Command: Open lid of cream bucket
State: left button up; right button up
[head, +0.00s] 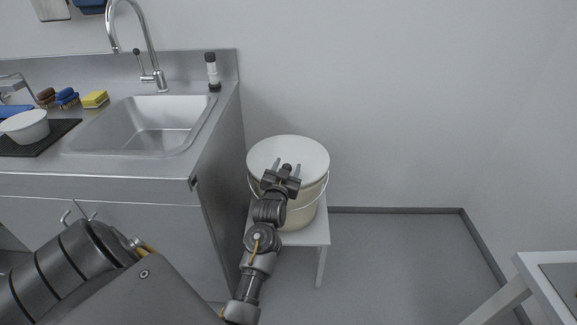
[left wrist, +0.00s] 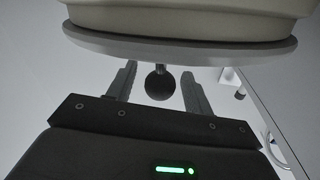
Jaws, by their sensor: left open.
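The cream bucket (head: 300,215) stands beside the sink counter, with its pale round lid (head: 308,147) lying on top. A dark round knob (head: 287,168) on a short stem shows at the lid. My left gripper (head: 286,166) is open at the near part of the lid, with one finger on either side of the knob. In the left wrist view the bucket (left wrist: 190,15) appears at the top with the lid's rim (left wrist: 230,53) below it. The knob (left wrist: 160,86) sits between the two spread fingers there, with gaps on both sides. My right gripper is not in view.
The bucket stands on a small white stool (head: 318,236), close to the side of the steel counter (head: 222,140). Its wire handle (head: 326,190) hangs around the side. A white wall is behind. Floor (head: 400,260) to the right is clear up to a table corner (head: 540,285).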

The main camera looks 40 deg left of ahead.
pick_arm(q)
jog(key=shift+x, duration=0.95)
grip_shut()
